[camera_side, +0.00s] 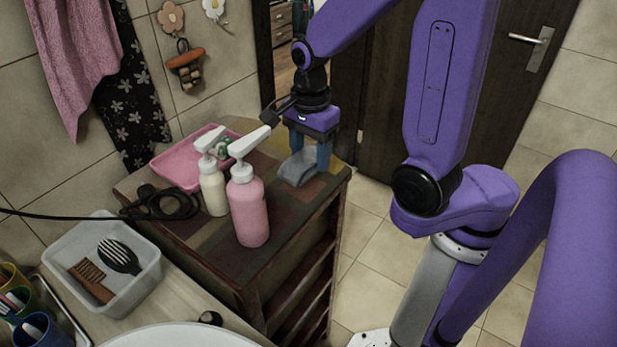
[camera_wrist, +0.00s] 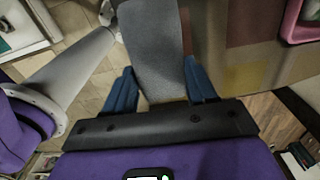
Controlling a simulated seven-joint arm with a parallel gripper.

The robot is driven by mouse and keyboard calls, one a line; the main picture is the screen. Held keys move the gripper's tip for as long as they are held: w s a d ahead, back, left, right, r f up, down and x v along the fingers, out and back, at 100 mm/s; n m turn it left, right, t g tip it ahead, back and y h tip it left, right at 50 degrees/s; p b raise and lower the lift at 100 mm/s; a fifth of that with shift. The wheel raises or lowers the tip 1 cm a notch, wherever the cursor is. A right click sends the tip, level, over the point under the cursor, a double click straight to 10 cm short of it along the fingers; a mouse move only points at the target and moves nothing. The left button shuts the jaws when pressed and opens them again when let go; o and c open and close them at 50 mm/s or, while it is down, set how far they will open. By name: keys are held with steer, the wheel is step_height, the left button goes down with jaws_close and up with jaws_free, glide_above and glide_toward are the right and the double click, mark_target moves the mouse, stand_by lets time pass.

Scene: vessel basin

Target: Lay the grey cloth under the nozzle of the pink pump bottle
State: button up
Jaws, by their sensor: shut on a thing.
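The grey cloth (camera_side: 297,170) is at the right edge of the dark cabinet top, low over its surface; I cannot tell how much of it rests there. My gripper (camera_side: 311,150) points down and is shut on the cloth. In the wrist view the cloth (camera_wrist: 152,45) extends away from between the blue fingers (camera_wrist: 161,88). The pink pump bottle (camera_side: 249,208) stands upright on the cabinet, left of and nearer the camera than the cloth. Its white nozzle (camera_side: 250,142) points toward the back right. The cloth is apart from the bottle.
A cream pump bottle (camera_side: 213,190) stands left of the pink one. Behind it is a pink tray (camera_side: 172,172) with a green-and-white item. A black cable coil (camera_side: 170,203) lies at the cabinet's left. A clear bin (camera_side: 138,287) holds a brush and comb. The cabinet's front right is clear.

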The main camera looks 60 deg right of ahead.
mark_target(310, 185)
steer(key=shift+f, duration=2.65)
steer(key=o, duration=1)
steer(key=shift+f, duration=0.15)
steer(key=shift+o, duration=0.2)
